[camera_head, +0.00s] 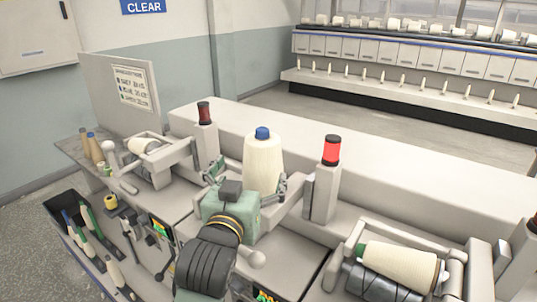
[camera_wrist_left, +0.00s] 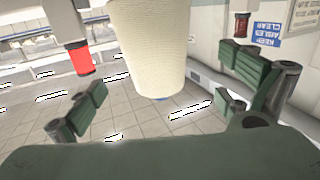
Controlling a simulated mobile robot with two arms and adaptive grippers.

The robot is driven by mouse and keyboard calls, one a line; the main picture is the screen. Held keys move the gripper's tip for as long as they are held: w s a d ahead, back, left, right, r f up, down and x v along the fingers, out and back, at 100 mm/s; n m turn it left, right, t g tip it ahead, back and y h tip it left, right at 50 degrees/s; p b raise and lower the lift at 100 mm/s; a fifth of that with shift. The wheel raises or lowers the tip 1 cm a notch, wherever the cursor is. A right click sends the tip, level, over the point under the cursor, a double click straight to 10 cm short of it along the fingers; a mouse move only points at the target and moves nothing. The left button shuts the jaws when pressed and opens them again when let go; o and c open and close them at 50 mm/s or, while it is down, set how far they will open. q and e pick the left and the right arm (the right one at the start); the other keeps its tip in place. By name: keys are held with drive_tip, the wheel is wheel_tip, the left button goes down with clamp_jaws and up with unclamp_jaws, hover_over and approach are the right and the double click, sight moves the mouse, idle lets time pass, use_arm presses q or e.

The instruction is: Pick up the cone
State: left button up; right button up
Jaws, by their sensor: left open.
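A large cream yarn cone (camera_head: 263,165) with a blue tip stands upright in the middle of the head view, its lower part hidden behind my left gripper (camera_head: 247,180). This green gripper is open, with one finger on each side of the cone's lower part. In the left wrist view the cone (camera_wrist_left: 150,45) hangs into the picture from the top, between the open fingers of the left gripper (camera_wrist_left: 163,85), with a gap visible on both sides. My right gripper is not in view.
A red-topped post (camera_head: 331,151) stands right of the cone, and a dark red one (camera_head: 204,113) stands left. Another cream cone (camera_head: 400,266) lies in the winding unit at the lower right. A dark tray (camera_head: 63,203) with bobbins is at the lower left.

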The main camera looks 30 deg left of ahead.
sight(258, 162)
use_arm(q)
drive_tip(key=shift+w+a+r, duration=0.1)
drive_tip(key=shift+w+r, duration=0.1)
drive_tip(key=shift+w, duration=0.15)
drive_tip(key=shift+w+r, duration=0.15)
drive_tip(key=shift+w, duration=0.05)
drive_tip(key=shift+w+r+p, duration=0.2)
drive_tip(key=shift+w+p, duration=0.2)
drive_tip(key=shift+p, duration=0.15)
drive_tip(key=shift+p+x, duration=0.65)
drive_tip(key=shift+x, duration=0.5)
drive_tip(key=shift+p+x, duration=0.3)
drive_tip(key=shift+x, duration=0.9)
drive_tip(key=shift+w+f, duration=0.3)
drive_tip(key=c, duration=0.8)
drive_tip(key=shift+s, duration=0.1)
drive_tip(key=c, duration=0.7)
drive_tip(key=shift+r, duration=0.1)
drive_tip(key=shift+c, duration=0.7)
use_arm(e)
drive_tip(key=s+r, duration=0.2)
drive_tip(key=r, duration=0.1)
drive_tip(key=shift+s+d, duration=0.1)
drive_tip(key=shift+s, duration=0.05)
